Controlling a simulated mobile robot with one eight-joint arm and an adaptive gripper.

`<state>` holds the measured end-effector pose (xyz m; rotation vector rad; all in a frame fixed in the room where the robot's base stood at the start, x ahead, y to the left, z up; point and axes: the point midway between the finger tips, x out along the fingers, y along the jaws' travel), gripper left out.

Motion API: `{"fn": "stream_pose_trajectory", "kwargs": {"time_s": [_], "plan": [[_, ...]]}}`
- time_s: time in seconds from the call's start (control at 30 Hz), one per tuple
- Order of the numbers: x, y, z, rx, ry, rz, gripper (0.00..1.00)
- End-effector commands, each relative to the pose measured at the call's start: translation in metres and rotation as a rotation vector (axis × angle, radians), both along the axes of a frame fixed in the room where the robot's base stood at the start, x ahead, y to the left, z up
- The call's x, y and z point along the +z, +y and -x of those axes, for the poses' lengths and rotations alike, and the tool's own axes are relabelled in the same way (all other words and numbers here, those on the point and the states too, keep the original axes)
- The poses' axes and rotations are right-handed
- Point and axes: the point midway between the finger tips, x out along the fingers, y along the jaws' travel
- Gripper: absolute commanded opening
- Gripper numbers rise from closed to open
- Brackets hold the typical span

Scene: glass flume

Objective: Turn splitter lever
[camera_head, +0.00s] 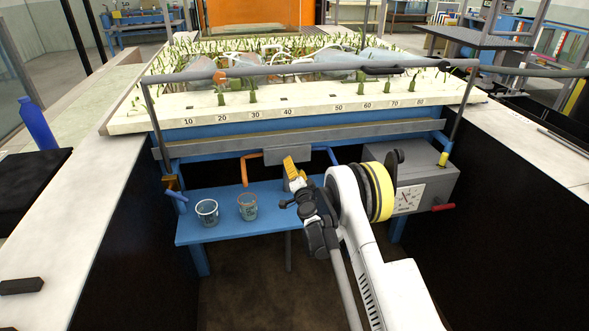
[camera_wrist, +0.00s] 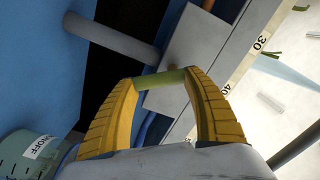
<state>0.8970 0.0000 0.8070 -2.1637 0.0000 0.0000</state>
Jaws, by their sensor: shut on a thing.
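The splitter is a grey box (camera_head: 287,154) below the blue front beam of the flume, with an orange pipe (camera_head: 250,160) on its left and a blue pipe (camera_head: 332,156) on its right. It also shows as a pale grey face in the wrist view (camera_wrist: 204,42). My gripper (camera_head: 290,165) is at the front of this box. In the wrist view my yellow fingers (camera_wrist: 165,80) are shut on a short olive-green bar (camera_wrist: 163,79), which looks like the splitter lever's grip. In the head view my fingers hide the lever.
A grey box with a dial (camera_head: 408,197) and a red handle (camera_head: 443,207) stands to the right. A cup labelled RUNOFF (camera_wrist: 38,150) shows in the wrist view.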

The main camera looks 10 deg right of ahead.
Motion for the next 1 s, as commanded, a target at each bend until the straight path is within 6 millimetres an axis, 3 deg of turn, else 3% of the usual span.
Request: {"fn": "stream_pose_trajectory", "kwargs": {"time_s": [1.0], "plan": [[-0.006, 0.011, 0.0, 0.001, -0.002, -0.554, 0.28]]}}
